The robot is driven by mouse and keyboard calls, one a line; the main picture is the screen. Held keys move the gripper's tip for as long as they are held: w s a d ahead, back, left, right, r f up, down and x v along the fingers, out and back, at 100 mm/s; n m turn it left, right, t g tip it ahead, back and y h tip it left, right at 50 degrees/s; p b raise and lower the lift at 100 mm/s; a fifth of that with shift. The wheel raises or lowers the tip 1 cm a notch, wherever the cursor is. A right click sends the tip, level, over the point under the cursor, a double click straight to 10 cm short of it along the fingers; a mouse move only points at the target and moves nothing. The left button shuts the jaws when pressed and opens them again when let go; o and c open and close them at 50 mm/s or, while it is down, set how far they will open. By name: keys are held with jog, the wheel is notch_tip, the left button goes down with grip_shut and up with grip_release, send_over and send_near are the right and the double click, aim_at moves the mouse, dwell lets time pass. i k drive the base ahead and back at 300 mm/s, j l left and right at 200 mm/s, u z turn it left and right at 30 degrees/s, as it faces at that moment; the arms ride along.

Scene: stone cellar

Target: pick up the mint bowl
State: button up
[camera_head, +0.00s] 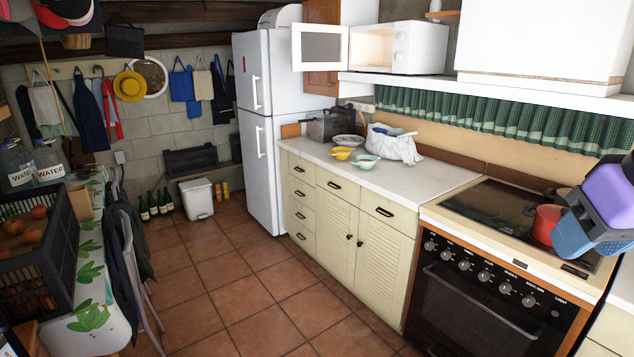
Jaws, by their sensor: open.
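The mint bowl (367,164) stands upright on the white countertop (425,180), in front of a white plastic bag (398,146). It is small in the picture, and something pale and reddish shows inside it, too small to name. A yellow bowl (341,154) stands just left of it, a little apart. At the right edge, a purple, blue and dark grey part, which seems to be of my arm, hangs over the stove, well away from the mint bowl. I see no gripper fingers.
A grey plate (348,140) and a dark box-shaped appliance (331,126) stand behind the bowls. A white microwave (398,47) with its door open is on the shelf above. A red pot (545,224) is on the stove (500,230). The tiled floor (235,275) before the cabinets is clear.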

aim_at(366, 163)
jog(key=i+j+u, duration=0.15)
jog(key=i+u, duration=0.2)
jog(key=i, duration=0.55)
jog(key=i+l+u, duration=0.1)
jog(key=i+u, duration=0.2)
jog(key=i, duration=0.6)
jog(key=i+l+z, duration=0.1)
jog(key=i+z, duration=0.2)
jog(key=i, duration=0.25)
jog(key=i+z, duration=0.35)
jog(key=i, duration=0.2)
jog(key=i+j+z, duration=0.3)
jog(key=i, duration=0.25)
jog(key=i+l, duration=0.05)
